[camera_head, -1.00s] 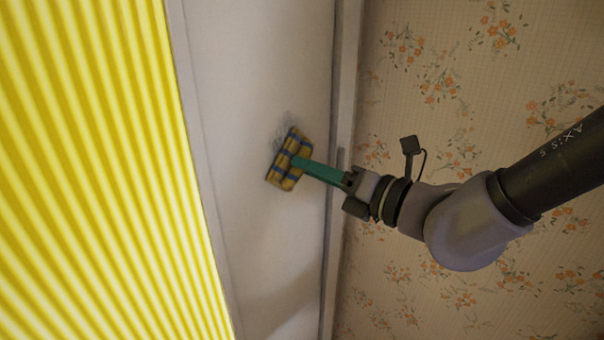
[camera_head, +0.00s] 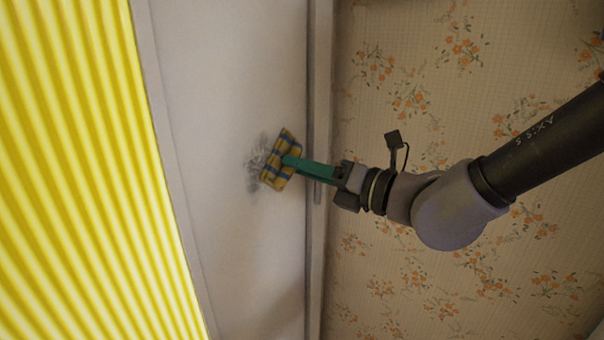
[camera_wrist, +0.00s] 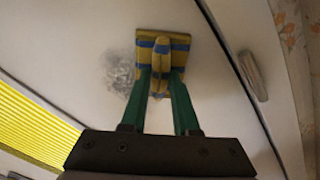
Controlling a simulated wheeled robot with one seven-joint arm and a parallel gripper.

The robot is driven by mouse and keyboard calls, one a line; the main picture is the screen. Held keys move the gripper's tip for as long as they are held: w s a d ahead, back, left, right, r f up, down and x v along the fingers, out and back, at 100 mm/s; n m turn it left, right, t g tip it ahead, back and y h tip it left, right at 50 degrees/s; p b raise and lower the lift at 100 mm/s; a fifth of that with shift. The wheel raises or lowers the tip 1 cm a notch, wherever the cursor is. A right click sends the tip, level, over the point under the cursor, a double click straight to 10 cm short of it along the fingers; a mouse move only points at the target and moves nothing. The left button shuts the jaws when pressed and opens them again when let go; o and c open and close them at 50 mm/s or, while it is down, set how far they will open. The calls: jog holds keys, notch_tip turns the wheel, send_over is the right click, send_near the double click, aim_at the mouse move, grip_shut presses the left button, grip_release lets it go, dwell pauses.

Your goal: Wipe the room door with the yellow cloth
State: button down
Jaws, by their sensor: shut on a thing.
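The room door (camera_head: 230,60) is a pale panel and shows tilted in the head view. A grey smudge (camera_head: 255,163) marks it. The yellow cloth (camera_head: 281,160), checked with blue, is at the smudge's right edge and covers part of it. My gripper (camera_head: 296,163) has green fingers and is shut on the cloth. In the wrist view the cloth (camera_wrist: 163,48) is pinched between the fingertips, with the smudge (camera_wrist: 122,72) to its left and below. The cloth appears to be against the door, though exact contact is hard to tell.
A door handle (camera_wrist: 252,75) is right of the cloth in the wrist view. A door frame (camera_head: 320,90) and flowered wallpaper (camera_head: 410,60) lie to the right. A bright yellow ribbed surface (camera_head: 80,180) fills the left.

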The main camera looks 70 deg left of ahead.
jog(key=shift+s+d, duration=0.75)
jog(key=shift+s, duration=0.35)
jog(key=shift+s+d, duration=0.7)
jog(key=shift+s, duration=0.4)
jog(key=shift+s+d, duration=0.75)
jog(key=shift+s, duration=0.35)
jog(key=shift+s+d+r, duration=0.1)
jog(key=shift+d+r, duration=0.1)
jog(key=shift+r, duration=0.75)
jog(key=shift+w+a, duration=0.8)
jog(key=shift+w, duration=0.3)
jog(key=shift+w+a, duration=0.75)
jog(key=shift+w, duration=0.35)
jog(key=shift+w+a, duration=0.8)
jog(key=shift+w, duration=0.3)
jog(key=v, duration=0.7)
jog(key=shift+s, duration=0.15)
